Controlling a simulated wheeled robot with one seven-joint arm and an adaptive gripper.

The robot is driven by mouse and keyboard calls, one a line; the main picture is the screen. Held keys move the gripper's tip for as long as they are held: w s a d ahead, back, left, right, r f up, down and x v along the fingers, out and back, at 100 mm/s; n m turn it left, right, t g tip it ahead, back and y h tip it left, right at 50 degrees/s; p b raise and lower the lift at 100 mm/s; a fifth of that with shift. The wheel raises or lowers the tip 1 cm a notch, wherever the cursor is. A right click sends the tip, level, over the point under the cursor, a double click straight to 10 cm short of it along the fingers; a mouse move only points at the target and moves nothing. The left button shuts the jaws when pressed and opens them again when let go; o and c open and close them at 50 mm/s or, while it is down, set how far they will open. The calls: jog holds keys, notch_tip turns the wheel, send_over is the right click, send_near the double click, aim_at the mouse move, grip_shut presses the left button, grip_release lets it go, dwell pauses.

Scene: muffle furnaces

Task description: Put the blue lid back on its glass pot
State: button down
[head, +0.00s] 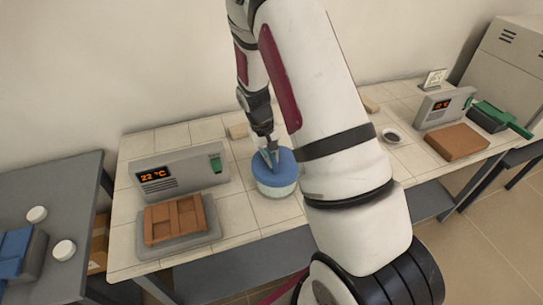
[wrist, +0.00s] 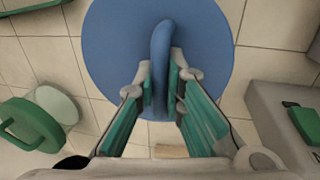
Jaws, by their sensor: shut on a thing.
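The blue lid (head: 284,161) is a wide round disc with a raised loop handle (wrist: 161,50). In the head view it sits level directly over the pale glass pot (head: 277,191), and I see no clear gap between them. Whether it is fully seated I cannot tell. My gripper (head: 271,158) points down at the lid's middle. In the wrist view its two fingers (wrist: 162,90) are closed on either side of the handle. The lid hides the pot in the wrist view.
A grey furnace controller (head: 180,174) with an orange display and a brick piece (head: 175,220) stand left of the pot. Another controller (head: 444,107) and brick slab (head: 457,142) stand at the right. A green ring-handled thing (wrist: 30,125) lies nearby in the wrist view.

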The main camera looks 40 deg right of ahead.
jog(key=c, duration=1.6)
grip_release()
notch_tip(320, 180, up, 12)
jog(key=a, duration=0.2)
jog(key=shift+w+a, duration=0.15)
jog(key=shift+w, duration=0.15)
jog(key=s+a+r+t, duration=0.1)
jog(key=s+a+r, duration=0.15)
jog(key=r, duration=0.25)
jog(key=s+a+r+n+t+y, duration=0.1)
jog(key=s+a+r, duration=0.15)
jog(key=r, duration=0.25)
jog(key=s+a+r+t, duration=0.1)
jog(key=s+a+r, duration=0.15)
jog(key=r, duration=0.25)
jog(key=s+a+r+t, duration=0.1)
jog(key=s+a+r, duration=0.1)
jog(key=s, duration=0.2)
jog(key=s+a+r+n+t, duration=0.1)
jog(key=s+a+r, duration=0.1)
jog(key=s, duration=0.3)
jog(key=s+a+r+n+t+y, duration=0.1)
jog(key=s+a+r, duration=0.2)
jog(key=s, duration=0.2)
jog(key=shift+s, duration=0.15)
